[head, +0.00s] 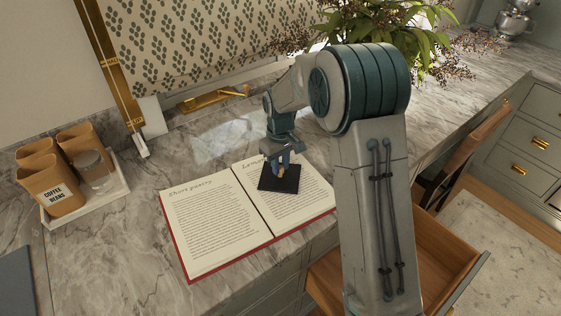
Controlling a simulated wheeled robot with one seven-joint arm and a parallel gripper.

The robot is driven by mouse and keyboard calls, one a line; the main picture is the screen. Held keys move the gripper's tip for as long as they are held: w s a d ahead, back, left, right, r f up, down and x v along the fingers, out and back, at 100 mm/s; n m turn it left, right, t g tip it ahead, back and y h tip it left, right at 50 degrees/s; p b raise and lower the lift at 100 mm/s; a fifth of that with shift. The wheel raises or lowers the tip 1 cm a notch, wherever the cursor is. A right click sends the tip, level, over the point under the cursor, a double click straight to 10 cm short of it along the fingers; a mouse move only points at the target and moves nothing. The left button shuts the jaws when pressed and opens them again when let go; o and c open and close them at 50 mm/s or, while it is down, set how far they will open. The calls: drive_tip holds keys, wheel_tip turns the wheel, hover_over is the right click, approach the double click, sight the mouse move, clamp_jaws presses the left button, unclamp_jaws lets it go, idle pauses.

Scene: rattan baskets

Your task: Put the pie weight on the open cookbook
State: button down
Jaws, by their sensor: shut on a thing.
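The open cookbook (215,224) lies on the marble counter, with a red cover edge and printed pages. My gripper (281,168) is above its right page, pointing down. It is shut on the pie weight (278,183), a flat black square with a small brown handle part showing near the fingers. The pie weight is over the upper part of the right page and covers some of the text. I cannot tell whether its underside touches the page. My fingers and wrist hide part of the weight's top.
A white tray (117,194) at the left holds several tan containers, one marked coffee beans, and a glass jar (95,171). A leafy plant (430,42) stands behind my arm. An open drawer (440,247) sticks out at the front right.

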sight(281, 167)
drive_tip(key=c, duration=1.7)
unclamp_jaws()
drive_tip(key=shift+f, duration=0.2)
drive_tip(key=o, duration=0.4)
drive_tip(key=shift+r, duration=0.1)
drive_tip(key=shift+o, duration=0.2)
wheel_tip(281, 167, up, 12)
drive_tip(key=b, duration=0.2)
drive_tip(key=s+d+r+m+t, duration=0.1)
drive_tip(key=s+d+r+m, duration=0.15)
drive_tip(key=s, duration=0.35)
drive_tip(key=s+d+r+m+t, duration=0.1)
drive_tip(key=s+d+r, duration=0.25)
drive_tip(key=s, duration=0.25)
drive_tip(key=s+d+f+m, duration=0.1)
drive_tip(key=s+d+f, duration=0.1)
drive_tip(key=s, duration=0.6)
drive_tip(key=s+d+f+m+t, duration=0.1)
drive_tip(key=s+d+f+m, duration=0.1)
drive_tip(key=s, duration=0.6)
drive_tip(key=shift+d+t, duration=0.3)
drive_tip(key=shift+d, duration=0.55)
